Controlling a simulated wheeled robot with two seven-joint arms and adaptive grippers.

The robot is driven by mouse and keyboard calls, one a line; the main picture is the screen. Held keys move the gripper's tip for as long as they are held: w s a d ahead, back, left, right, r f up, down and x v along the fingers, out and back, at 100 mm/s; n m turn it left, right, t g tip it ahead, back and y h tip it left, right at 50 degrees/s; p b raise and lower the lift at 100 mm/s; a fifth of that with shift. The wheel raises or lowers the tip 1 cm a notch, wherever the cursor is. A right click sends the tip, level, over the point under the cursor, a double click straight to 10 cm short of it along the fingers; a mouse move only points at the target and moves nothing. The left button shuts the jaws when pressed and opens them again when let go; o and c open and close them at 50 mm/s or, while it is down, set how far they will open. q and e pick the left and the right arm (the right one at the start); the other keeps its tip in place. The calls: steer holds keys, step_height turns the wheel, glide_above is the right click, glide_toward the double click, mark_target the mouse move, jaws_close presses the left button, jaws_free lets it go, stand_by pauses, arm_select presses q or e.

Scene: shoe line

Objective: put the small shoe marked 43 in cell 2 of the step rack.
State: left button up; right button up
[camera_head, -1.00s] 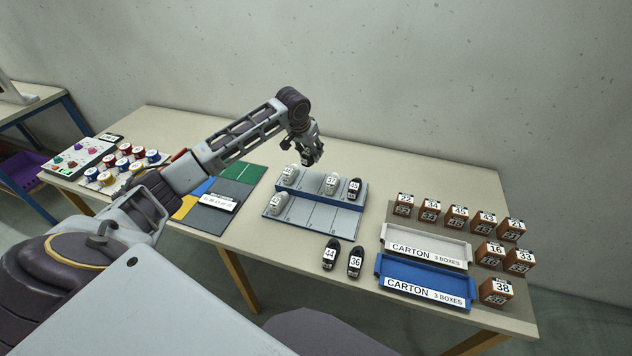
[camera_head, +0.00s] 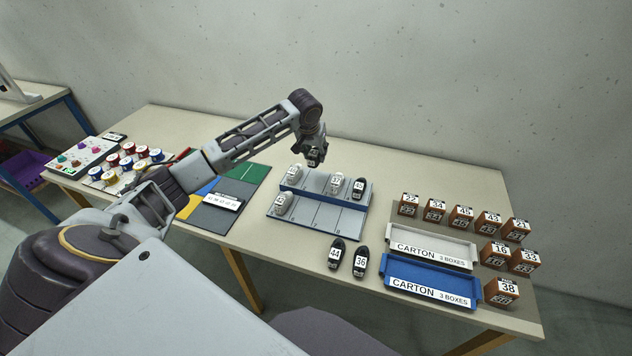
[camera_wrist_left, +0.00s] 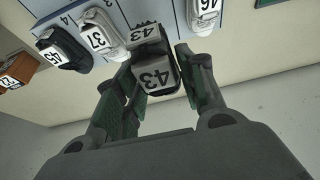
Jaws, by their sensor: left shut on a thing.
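The small dark shoe marked 43 (camera_wrist_left: 155,75) is between the fingers of my left gripper (camera_wrist_left: 160,85), which is shut on it. In the head view my left gripper (camera_head: 314,154) holds this shoe above the back edge of the grey-blue step rack (camera_head: 318,217). The rack's upper step has a white shoe (camera_head: 295,173) at its left end, a white shoe 37 (camera_head: 336,182) and a black shoe 45 (camera_head: 358,187) at the right. The gap between the two white shoes looks empty, just below my gripper. In the wrist view shoe 37 (camera_wrist_left: 102,36) stands close beside shoe 43.
A white shoe (camera_head: 284,203) stands on the lower step's left end; its other cells look bare. Black shoes 44 (camera_head: 336,253) and 36 (camera_head: 360,262) stand in front. Carton trays (camera_head: 473,268) and several brown boxes (camera_head: 501,291) are at right.

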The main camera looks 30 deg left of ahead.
mark_target(311, 157)
arm_select(q)
steer(key=shift+f, duration=0.1)
stand_by(0.3)
steer(key=shift+f, duration=2.4)
steer(key=shift+f, duration=0.15)
steer(key=shift+f+p, duration=0.4)
steer(key=shift+f, duration=1.95)
steer(key=shift+f, duration=0.1)
steer(key=o, duration=1)
steer(key=shift+v, duration=6.1)
